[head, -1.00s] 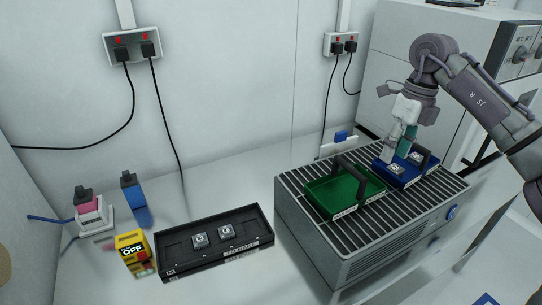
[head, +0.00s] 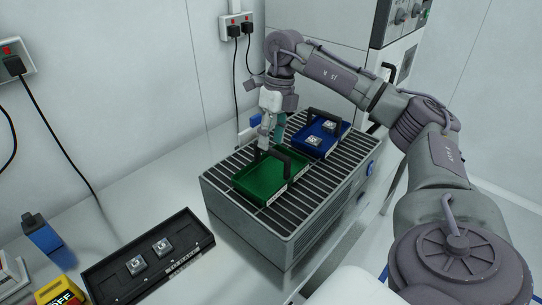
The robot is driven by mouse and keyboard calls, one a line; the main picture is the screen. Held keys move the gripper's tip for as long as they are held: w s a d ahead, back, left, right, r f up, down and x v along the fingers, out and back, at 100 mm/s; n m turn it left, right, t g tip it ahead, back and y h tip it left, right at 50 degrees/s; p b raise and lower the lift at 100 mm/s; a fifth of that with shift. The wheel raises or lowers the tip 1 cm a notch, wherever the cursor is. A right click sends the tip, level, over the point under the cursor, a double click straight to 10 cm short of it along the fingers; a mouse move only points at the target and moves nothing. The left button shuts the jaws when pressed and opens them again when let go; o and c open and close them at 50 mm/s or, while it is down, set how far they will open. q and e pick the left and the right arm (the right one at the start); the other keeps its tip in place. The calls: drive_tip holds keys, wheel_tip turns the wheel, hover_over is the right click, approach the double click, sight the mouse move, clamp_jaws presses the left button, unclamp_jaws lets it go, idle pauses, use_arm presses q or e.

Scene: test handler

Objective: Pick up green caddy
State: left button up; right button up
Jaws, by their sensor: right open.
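The green caddy (head: 258,182) is an empty tray with a black arched handle (head: 272,156). It sits on the slatted top of the grey machine, at its left end. My right gripper (head: 270,143) is open and points down just behind and above the green caddy's handle. I cannot tell whether its fingers touch the handle. My left gripper is not in view.
A blue caddy (head: 303,146) with two grey chips stands behind right on the grey machine (head: 276,238). A black tray (head: 108,271) with two chips lies at the lower left. A blue bottle-like object (head: 44,238) and a yellow box (head: 62,291) stand further left.

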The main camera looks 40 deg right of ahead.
sight(272, 149)
drive_tip(key=f, duration=0.2)
drive_tip(key=f+p, duration=0.1)
drive_tip(key=shift+s+a+f, duration=0.1)
drive_tip(key=shift+s+f, duration=0.2)
drive_tip(key=shift+f, duration=0.4)
drive_tip(key=shift+a, duration=0.1)
drive_tip(key=shift+c, duration=0.3)
clamp_jaws()
